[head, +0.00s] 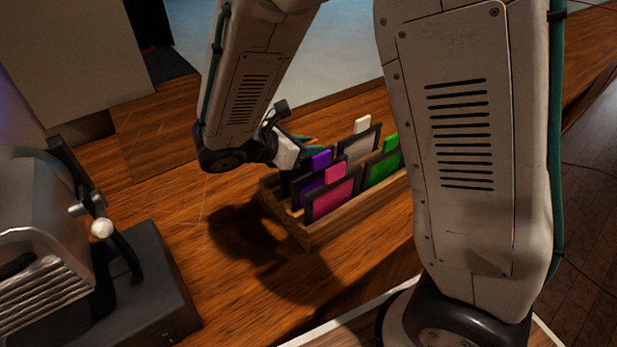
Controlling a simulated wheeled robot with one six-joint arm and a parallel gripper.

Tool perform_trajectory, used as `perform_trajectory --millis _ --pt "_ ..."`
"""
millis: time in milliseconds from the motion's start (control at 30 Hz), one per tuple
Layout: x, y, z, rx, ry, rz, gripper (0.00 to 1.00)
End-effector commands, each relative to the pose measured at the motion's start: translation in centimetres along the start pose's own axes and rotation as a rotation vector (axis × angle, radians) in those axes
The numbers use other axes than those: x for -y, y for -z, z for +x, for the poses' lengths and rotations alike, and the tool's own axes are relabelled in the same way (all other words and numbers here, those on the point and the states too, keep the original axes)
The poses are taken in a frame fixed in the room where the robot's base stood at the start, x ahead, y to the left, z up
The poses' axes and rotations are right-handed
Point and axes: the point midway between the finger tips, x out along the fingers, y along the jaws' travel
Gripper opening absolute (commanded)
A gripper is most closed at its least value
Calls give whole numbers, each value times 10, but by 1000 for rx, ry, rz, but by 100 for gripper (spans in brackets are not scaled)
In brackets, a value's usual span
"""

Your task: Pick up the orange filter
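A wooden rack (308,236) on the desk holds several upright framed filters. Only a small orange sliver (313,140) shows at the rack's back left, just beyond the end of my arm; it may be the orange filter's tab, and the rest is hidden. My gripper (290,151) is over the back left end of the rack, close to this sliver. Its fingers are mostly hidden, so I cannot tell whether they are open or touching a filter.
Pink (333,196), purple (312,184), green (383,167) and white-tabbed (360,144) filters stand close together in the rack. A metal machine with a lever (98,228) stands at left. Bare wooden desk (200,215) lies between it and the rack.

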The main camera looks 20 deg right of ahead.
Motion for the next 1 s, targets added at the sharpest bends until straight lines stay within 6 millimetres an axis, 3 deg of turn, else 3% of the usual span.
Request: perform_trajectory --millis 33,67,100,567,767,1000 --pt "0 0 0 0 0 0 10" --pt "0 0 0 0 0 0 1" --pt "0 0 0 0 0 0 0" --pt "0 -6 -4 -1 -2 2 0" --pt "0 -28 -14 -1 -2 4 0" --pt "0 -72 -35 -2 -2 6 0"
